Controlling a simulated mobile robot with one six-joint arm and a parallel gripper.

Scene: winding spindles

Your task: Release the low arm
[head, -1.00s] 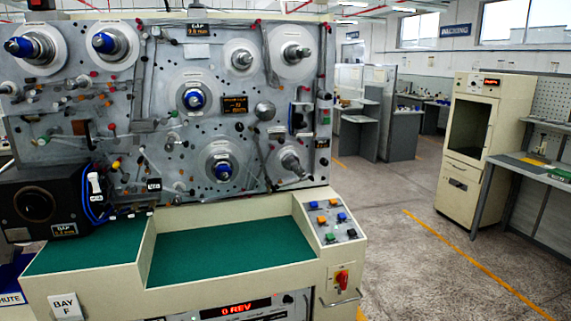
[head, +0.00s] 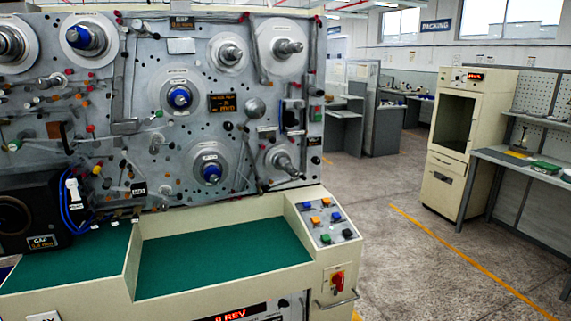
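The winding machine's grey panel (head: 140,185) fills the left half of the head view. Its lower middle spindle (head: 211,173) has a blue hub on a pale disc. A bare metal spindle (head: 285,161) sits lower right. Above them are a blue-hubbed middle spindle (head: 180,97), two metal spindles (head: 230,53) (head: 288,47) and a blue-hubbed spindle (head: 84,38) at upper left. Thin rods and levers run between them; I cannot tell which is the low arm or how it is held. My gripper is not in view.
A green-topped ledge (head: 220,258) juts out below the panel, with a button box (head: 328,222) and red switch (head: 337,281) at its right. A cream cabinet (head: 465,150) and a grey bench (head: 530,165) stand at right. The floor (head: 390,250) between is clear.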

